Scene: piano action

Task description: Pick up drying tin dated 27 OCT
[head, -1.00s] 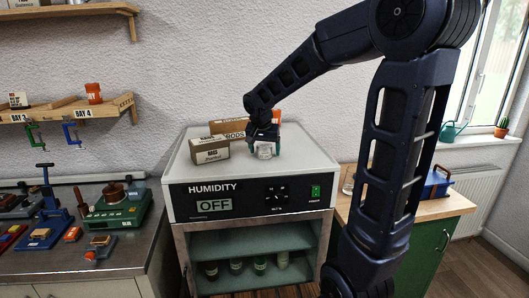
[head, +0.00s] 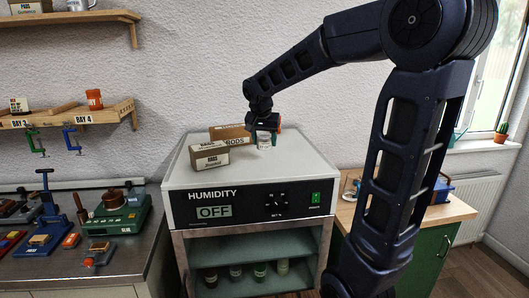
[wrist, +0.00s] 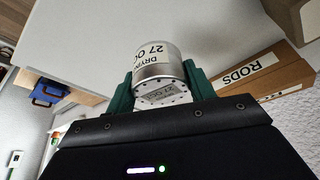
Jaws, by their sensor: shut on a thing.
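The drying tin (wrist: 158,72) is a small silver cylinder with a white label reading "DRYING 27 OCT" in the wrist view. My gripper (wrist: 158,92) is shut on it, with one green finger on each side of the tin. In the head view the tin (head: 264,139) hangs from my gripper (head: 265,130) over the top of the humidity cabinet (head: 248,181). It appears to be a little above that top.
A box marked "RODS" (head: 231,132) and a smaller labelled box (head: 210,156) stand on the cabinet top, left of the tin. The front of the top is clear. Several jars (head: 236,270) stand inside the cabinet. The display reads "OFF".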

